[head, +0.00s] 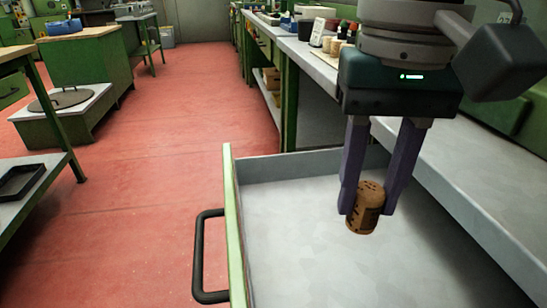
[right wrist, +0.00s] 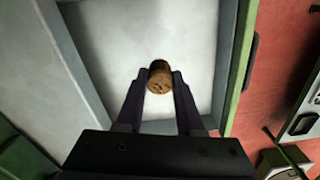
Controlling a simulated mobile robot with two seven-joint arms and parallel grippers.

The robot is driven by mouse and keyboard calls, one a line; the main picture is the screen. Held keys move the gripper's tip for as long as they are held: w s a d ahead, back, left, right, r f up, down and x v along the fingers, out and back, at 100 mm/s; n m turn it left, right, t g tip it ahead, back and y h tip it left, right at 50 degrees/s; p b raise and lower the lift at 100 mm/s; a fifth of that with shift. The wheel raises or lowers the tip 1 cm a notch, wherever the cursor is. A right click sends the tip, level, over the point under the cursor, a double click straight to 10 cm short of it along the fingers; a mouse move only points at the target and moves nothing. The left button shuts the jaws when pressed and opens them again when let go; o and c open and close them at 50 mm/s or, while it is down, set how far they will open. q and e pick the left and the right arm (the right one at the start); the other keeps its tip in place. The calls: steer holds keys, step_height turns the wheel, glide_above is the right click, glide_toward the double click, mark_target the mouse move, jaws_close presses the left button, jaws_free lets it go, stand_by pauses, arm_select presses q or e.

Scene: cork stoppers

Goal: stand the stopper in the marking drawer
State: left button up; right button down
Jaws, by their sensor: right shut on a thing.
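The stopper (head: 367,208) is a brown speckled cork with dark markings on its side. My right gripper (head: 366,207) is shut on it, one finger on each side, and holds it slightly tilted over the open drawer (head: 290,255). In the right wrist view the stopper (right wrist: 160,78) sits between the fingertips (right wrist: 160,82), with the drawer's pale floor (right wrist: 130,40) behind it. I cannot tell whether the stopper touches the floor. The drawer has grey walls, a green front edge and a black handle (head: 199,255). The drawer floor that shows is bare. My left gripper is not in view.
A grey bench top (head: 465,190) runs along the right of the drawer. Behind, a long bench holds several small items, including a black cup (head: 305,29) and pale stoppers (head: 333,45). Red floor (head: 150,190) lies open to the left, with green workbenches (head: 85,62) beyond.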

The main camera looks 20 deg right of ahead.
mark_target(369, 189)
step_height(369, 189, down, 9)
steer(key=b, duration=0.3)
steer(key=shift+r, duration=0.2)
steer(key=c, duration=0.5)
jaws_free()
steer(key=shift+c, duration=0.2)
steer(key=shift+w+r, duration=0.1)
steer(key=shift+r, duration=0.1)
step_height(369, 189, up, 12)
steer(key=p, duration=0.5)
steer(key=shift+f, duration=0.1)
